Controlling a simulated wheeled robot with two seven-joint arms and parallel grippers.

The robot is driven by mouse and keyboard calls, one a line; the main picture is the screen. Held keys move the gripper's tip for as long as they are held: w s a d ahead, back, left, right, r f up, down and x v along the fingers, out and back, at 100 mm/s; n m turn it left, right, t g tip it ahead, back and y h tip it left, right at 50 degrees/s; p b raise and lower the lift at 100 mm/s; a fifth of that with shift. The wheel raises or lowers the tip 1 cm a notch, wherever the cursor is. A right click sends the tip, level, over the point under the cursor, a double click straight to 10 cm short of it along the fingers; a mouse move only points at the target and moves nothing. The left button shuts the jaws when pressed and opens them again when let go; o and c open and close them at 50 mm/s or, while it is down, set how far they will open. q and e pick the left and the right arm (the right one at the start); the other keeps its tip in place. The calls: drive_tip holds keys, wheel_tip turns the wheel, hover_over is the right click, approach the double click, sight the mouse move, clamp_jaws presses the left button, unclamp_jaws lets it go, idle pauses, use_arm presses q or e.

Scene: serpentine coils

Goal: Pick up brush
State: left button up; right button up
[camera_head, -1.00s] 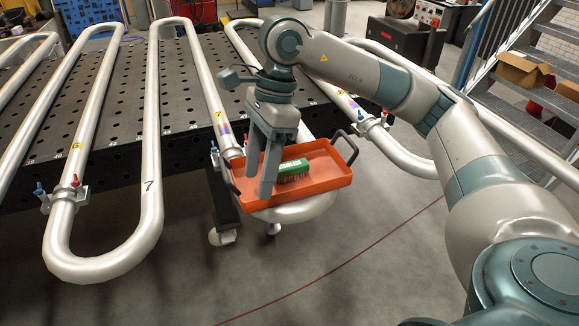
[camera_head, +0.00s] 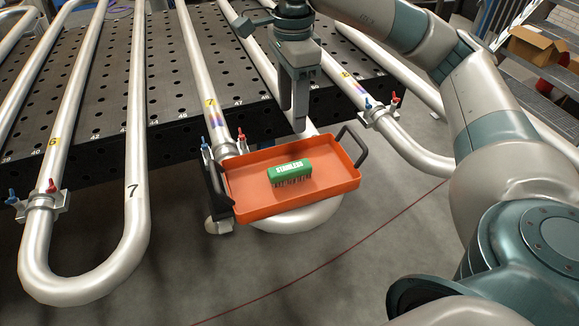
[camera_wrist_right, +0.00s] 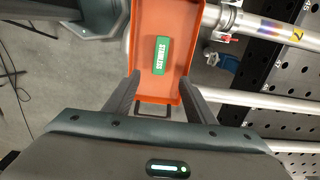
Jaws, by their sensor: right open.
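The brush (camera_head: 290,171) has a green top marked "STAINLESS" and bristles below. It lies in the middle of an orange tray (camera_head: 240,185). In the right wrist view the brush (camera_wrist_right: 161,56) lies lengthwise in the tray (camera_wrist_right: 146,24), ahead of the fingers. My right gripper (camera_head: 293,128) points down above and behind the tray's back edge, apart from the brush. My left gripper is in no view.
The tray has dark handles, one at the right (camera_head: 356,147). Silver serpentine pipes (camera_head: 134,150) with red and blue clamps (camera_head: 40,200) lie on a perforated dark table (camera_head: 170,110). Open floor (camera_head: 400,230) lies in front and right. A cardboard box (camera_head: 531,45) sits on the stairs.

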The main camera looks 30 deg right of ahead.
drive_tip(key=p, duration=0.2)
hover_over(290, 167)
wheel_tip(290, 167, down, 6)
drive_tip(key=f+p, duration=0.1)
drive_tip(key=f, duration=0.4)
drive_tip(key=shift+s+d+f+p, duration=0.1)
drive_tip(key=shift+s+d+p, duration=0.1)
drive_tip(key=shift+p, duration=0.2)
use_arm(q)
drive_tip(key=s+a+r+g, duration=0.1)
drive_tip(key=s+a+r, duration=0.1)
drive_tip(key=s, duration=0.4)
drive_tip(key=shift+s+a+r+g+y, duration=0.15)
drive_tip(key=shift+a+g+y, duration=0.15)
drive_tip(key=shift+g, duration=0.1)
use_arm(e)
drive_tip(key=shift+w+f, duration=0.1)
drive_tip(key=shift+f, duration=0.4)
drive_tip(key=shift+a+f+p, duration=0.15)
drive_tip(key=shift+f+p, duration=0.55)
drive_tip(key=shift+p, duration=0.2)
wheel_tip(290, 167, down, 3)
drive_tip(key=shift+w+p, duration=0.1)
drive_tip(key=shift+p, duration=0.6)
drive_tip(key=shift+f, duration=0.4)
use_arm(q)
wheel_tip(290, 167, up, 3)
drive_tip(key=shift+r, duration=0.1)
